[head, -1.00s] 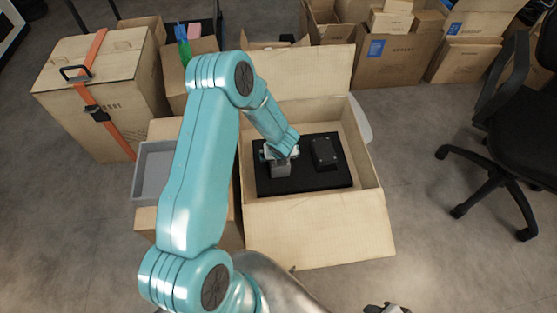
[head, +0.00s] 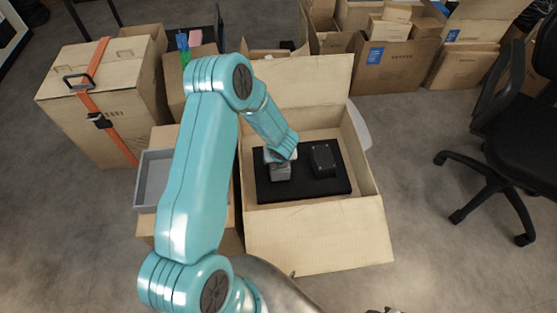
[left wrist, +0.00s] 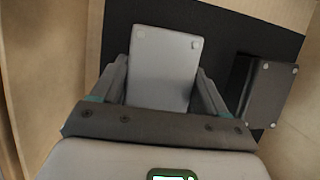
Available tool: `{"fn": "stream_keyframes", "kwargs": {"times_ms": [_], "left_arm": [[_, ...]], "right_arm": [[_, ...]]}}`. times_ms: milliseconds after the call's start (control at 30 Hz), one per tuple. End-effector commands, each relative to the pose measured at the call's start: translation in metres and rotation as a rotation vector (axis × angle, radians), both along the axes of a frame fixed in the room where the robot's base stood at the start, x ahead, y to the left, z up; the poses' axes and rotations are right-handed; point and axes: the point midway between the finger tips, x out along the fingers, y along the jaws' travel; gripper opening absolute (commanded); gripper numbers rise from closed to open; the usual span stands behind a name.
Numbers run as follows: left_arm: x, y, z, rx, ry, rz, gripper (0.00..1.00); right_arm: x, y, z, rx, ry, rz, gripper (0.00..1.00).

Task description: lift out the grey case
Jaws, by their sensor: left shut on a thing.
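The grey case (left wrist: 162,72) is a small light-grey box with round studs at its corners. In the left wrist view it sits between the two fingers of my left gripper (left wrist: 165,90), which is shut on it. In the head view the case (head: 281,173) shows just below my left gripper (head: 280,158), over the left part of the black foam (head: 305,193) in the open carton (head: 318,235). Whether its underside is clear of the foam is hard to tell. My right gripper shows only as a sliver at the bottom edge of the head view; its fingers are out of frame.
A black case (head: 323,159) sits in the foam just right of the grey one. The carton's walls and raised back flap (head: 310,80) surround the foam. A grey bin (head: 153,178) stands left of the carton. An office chair (head: 515,130) is at the right, with clear floor between.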

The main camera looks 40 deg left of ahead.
Motion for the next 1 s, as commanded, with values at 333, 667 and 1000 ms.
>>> {"fn": "stream_keyframes", "kwargs": {"times_ms": [333, 667, 1000], "left_arm": [[0.001, 0.000, 0.116, 0.001, -0.005, 0.000, 0.40], [0.000, 0.000, 0.174, 0.000, -0.002, -0.002, 0.40], [0.000, 0.000, 0.179, 0.000, 0.000, -0.001, 0.40]], "right_arm": [[0.000, 0.000, 0.054, 0.000, 0.000, 0.000, 0.35], [0.000, 0.000, 0.080, 0.000, 0.000, 0.000, 0.35], [0.000, 0.000, 0.081, 0.000, 0.000, 0.000, 0.35]]}}
